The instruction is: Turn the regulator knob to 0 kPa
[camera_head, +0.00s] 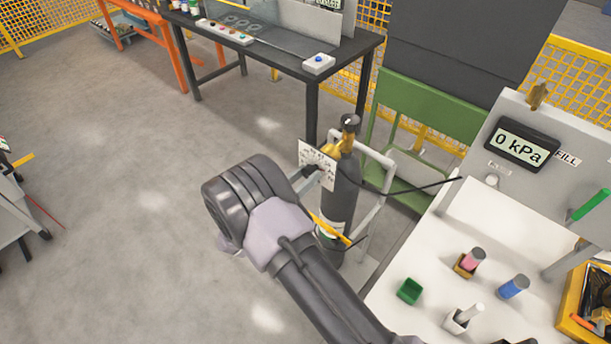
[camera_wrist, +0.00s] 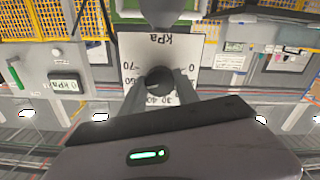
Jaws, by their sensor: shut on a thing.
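The regulator's white dial plate (camera_head: 322,158) is mounted at the gas cylinder (camera_head: 343,195) beside the bench. In the wrist view the plate (camera_wrist: 185,50) appears upside down, with "kPa" and scale numbers including 70, 60, 40, 30 and 0. The dark round regulator knob (camera_wrist: 158,80) is at its middle. My gripper (camera_wrist: 159,87) is shut on the knob, one finger on each side. The knob's pointer cannot be made out. The display (camera_head: 522,145) reads 0 kPa. In the head view my wrist is left of the plate and the knob is hard to make out.
A black hose (camera_head: 405,192) runs from the regulator towards the panel. The white bench (camera_head: 400,325) at right holds small coloured cups and a yellow bin (camera_head: 570,325). A dark table (camera_head: 275,65) and green frame (camera_head: 425,105) stand behind. The floor at left is open.

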